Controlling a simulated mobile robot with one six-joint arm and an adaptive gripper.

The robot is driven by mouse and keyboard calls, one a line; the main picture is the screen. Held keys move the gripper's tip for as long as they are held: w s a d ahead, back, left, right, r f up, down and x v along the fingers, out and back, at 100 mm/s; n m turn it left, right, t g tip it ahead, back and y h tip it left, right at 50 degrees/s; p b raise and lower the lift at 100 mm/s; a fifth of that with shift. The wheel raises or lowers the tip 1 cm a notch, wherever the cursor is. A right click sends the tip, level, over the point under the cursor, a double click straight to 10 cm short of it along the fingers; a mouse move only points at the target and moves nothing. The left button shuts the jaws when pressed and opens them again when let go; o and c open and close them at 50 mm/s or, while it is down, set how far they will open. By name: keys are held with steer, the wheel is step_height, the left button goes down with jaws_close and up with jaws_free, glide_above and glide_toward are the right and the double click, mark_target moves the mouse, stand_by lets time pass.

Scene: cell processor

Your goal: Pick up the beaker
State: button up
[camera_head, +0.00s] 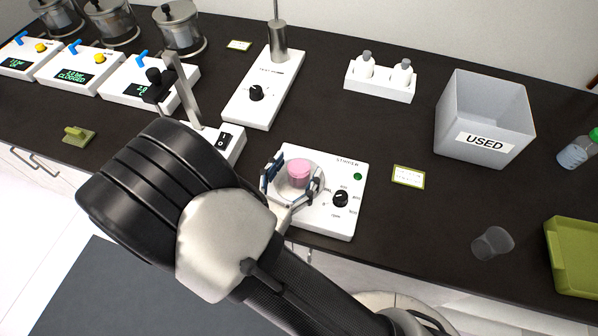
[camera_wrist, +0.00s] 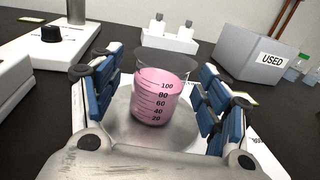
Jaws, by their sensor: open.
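The beaker (camera_wrist: 157,95) is clear glass with volume marks and pink liquid inside. It stands upright on the round plate of the white stirrer (camera_head: 338,222). In the head view the beaker (camera_head: 299,173) shows between my fingers. My gripper (camera_head: 288,180) is open around it, with one blue-padded finger on each side. In the wrist view my gripper (camera_wrist: 155,100) shows a gap between the beaker and the fingers on both sides.
A grey bin marked USED (camera_head: 485,112) stands at the back right. A white holder with two bottles (camera_head: 380,84) is behind the stirrer. A white device with a post (camera_head: 262,92) stands at the back left. A green tray (camera_head: 575,262) lies at the right edge. The dark counter between stirrer and bin is mostly clear.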

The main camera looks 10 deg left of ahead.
steer(key=shift+x, duration=0.85)
steer(key=c, duration=1.3)
step_height(320, 180, up, 20)
steer(key=p, duration=0.7)
